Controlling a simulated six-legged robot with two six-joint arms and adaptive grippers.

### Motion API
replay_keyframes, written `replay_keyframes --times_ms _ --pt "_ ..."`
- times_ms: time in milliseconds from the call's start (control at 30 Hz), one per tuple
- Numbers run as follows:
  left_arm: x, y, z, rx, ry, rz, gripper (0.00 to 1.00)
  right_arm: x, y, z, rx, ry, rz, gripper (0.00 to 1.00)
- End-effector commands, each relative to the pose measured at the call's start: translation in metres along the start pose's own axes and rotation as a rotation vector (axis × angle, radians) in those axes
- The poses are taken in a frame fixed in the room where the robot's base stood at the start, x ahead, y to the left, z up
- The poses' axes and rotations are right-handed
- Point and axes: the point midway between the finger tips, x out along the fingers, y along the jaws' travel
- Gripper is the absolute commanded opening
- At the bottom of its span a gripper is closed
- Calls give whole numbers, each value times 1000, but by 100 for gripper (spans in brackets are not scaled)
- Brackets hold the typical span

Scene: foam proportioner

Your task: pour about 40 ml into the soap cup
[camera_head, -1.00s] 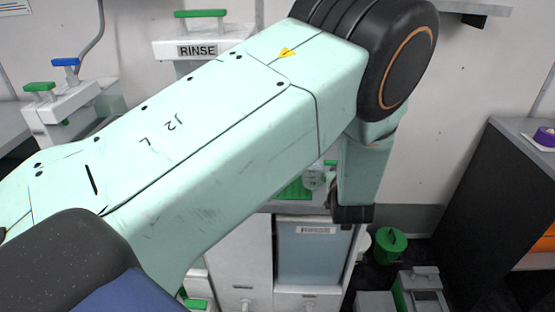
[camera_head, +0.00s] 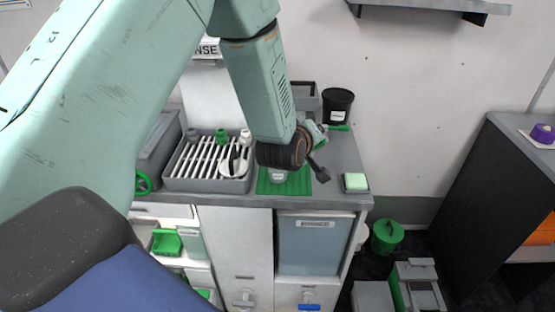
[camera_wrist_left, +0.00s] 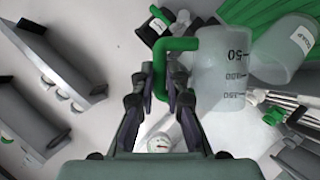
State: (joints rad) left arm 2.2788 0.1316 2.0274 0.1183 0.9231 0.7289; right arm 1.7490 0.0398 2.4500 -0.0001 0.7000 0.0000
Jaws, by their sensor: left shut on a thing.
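My left gripper (camera_wrist_left: 160,95) is shut on the green handle of a translucent measuring jug (camera_wrist_left: 225,72) with dark graduation marks. I cannot tell how far the jug is tilted or how much it holds. A translucent cup with a label that seems to read SOAP (camera_wrist_left: 285,48) is just right of the jug in the wrist view, close to it. In the head view a pale cup (camera_head: 278,175) stands on a green ribbed mat (camera_head: 298,187), partly hidden by my left wrist. My left gripper (camera_head: 318,160) is over the mat's right side, mostly hidden. My right gripper is not in view.
A grey rack tray (camera_head: 208,184) with white slats is left of the mat. A green sponge on a dark tray (camera_head: 355,182) is at the right, and a black tub (camera_head: 337,106) stands behind. A white gauge (camera_wrist_left: 160,143) shows in the wrist view.

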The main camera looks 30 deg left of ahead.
Motion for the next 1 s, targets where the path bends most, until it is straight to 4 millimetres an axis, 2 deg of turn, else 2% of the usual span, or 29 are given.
replay_keyframes --times_ms 333,1000 --pt "-2 -6 -8 -111 -20 48 0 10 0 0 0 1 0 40" --pt "-6 -8 -19 -220 -44 94 0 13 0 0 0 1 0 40"
